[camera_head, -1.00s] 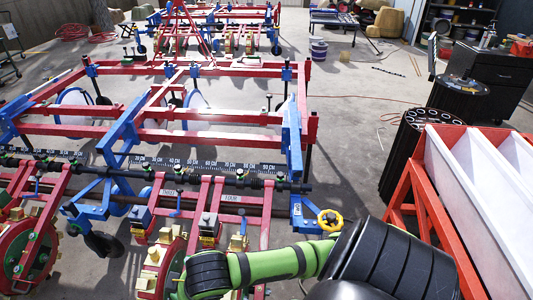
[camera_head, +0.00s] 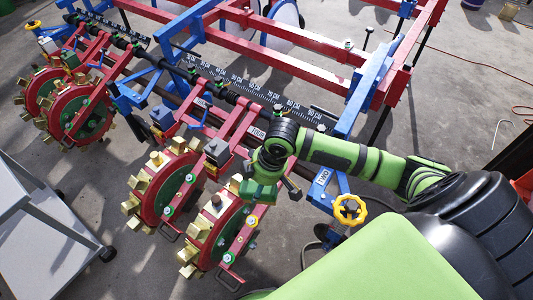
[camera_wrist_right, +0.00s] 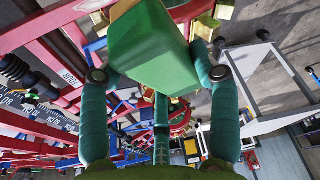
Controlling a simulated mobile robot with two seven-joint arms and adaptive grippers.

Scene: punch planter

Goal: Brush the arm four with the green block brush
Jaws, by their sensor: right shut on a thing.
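My right gripper (camera_head: 262,182) hangs from the green arm over the planter's front row. It is shut on the green block brush (camera_wrist_right: 152,45), which sits between the two fingers in the wrist view. In the head view the block (camera_head: 257,192) is small and partly merges with the green wrist. Arm four (camera_head: 257,132) is the red frame with a small white label, just left of and behind my wrist. Its label also shows at the left of the wrist view (camera_wrist_right: 71,78). Whether the brush touches arm four I cannot tell. My left gripper is out of view.
Red-and-green wheels with brass blocks (camera_head: 215,235) stand below the gripper. A yellow handwheel (camera_head: 350,209) is to its right. A blue beam (camera_head: 372,85) and a ruler bar (camera_head: 250,85) lie behind. A grey cart (camera_head: 45,240) stands at the left.

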